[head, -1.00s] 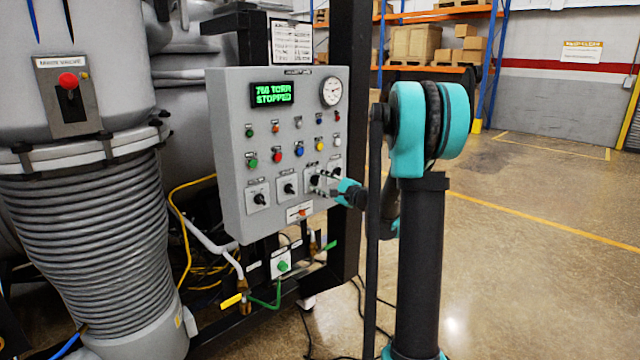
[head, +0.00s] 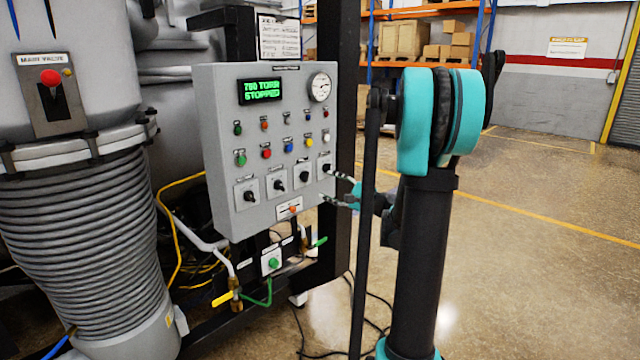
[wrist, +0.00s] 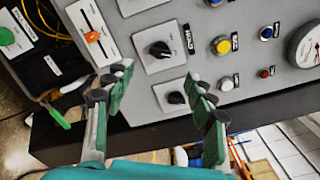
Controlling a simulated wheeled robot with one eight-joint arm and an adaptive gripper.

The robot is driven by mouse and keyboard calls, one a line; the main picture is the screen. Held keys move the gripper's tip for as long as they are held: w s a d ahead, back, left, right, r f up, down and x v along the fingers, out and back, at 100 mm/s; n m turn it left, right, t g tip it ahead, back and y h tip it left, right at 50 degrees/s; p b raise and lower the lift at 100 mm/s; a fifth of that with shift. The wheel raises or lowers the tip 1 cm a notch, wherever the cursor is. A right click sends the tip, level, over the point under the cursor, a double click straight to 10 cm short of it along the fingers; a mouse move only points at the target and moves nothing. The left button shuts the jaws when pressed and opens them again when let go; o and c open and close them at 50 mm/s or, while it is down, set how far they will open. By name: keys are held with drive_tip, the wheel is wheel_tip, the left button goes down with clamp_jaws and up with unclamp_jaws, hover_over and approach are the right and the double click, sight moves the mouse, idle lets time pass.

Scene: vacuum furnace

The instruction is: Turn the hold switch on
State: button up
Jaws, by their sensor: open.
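The hold switch (head: 305,176) is a black rotary knob on a pale square plate, third from left in the panel's bottom knob row. In the wrist view the hold switch (wrist: 160,48) has a label that seems to read HOLD; its on and off marks are too small to read. My gripper (head: 325,185) is open and empty at the panel's lower right edge. In the wrist view my gripper's fingertips (wrist: 158,84) are spread on either side of the knob row, short of the hold switch. Nothing visible is between them and the hold switch.
Another black knob (wrist: 175,97) sits close beside the right finger. The grey panel (head: 225,150) carries coloured buttons, a gauge and a display reading 760 TORR STOPPED. A small plate with an orange slider (wrist: 93,37) is near the left finger. Open floor lies right.

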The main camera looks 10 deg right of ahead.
drive_tip(key=shift+v, duration=1.05)
drive_tip(key=s+a+f+n+g+h, duration=0.2)
drive_tip(key=s+a+f+n+g, duration=0.3)
drive_tip(key=s, duration=0.3)
drive_tip(key=s+a+f+n+g+h, duration=0.2)
drive_tip(key=s+a+f+n, duration=0.3)
drive_tip(key=s+f, duration=0.3)
drive_tip(key=s+d+f+n+g+h, duration=0.1)
drive_tip(key=s+d+f+n+h, duration=0.2)
drive_tip(key=s, duration=0.5)
drive_tip(key=s+d+f+n+g+h, duration=0.2)
drive_tip(key=s+d+f+n+h, duration=0.1)
drive_tip(key=s+f, duration=0.3)
drive_tip(key=shift+s+d+n+h, duration=0.3)
drive_tip(key=shift+s+d+n, duration=0.25)
drive_tip(key=shift+s, duration=0.5)
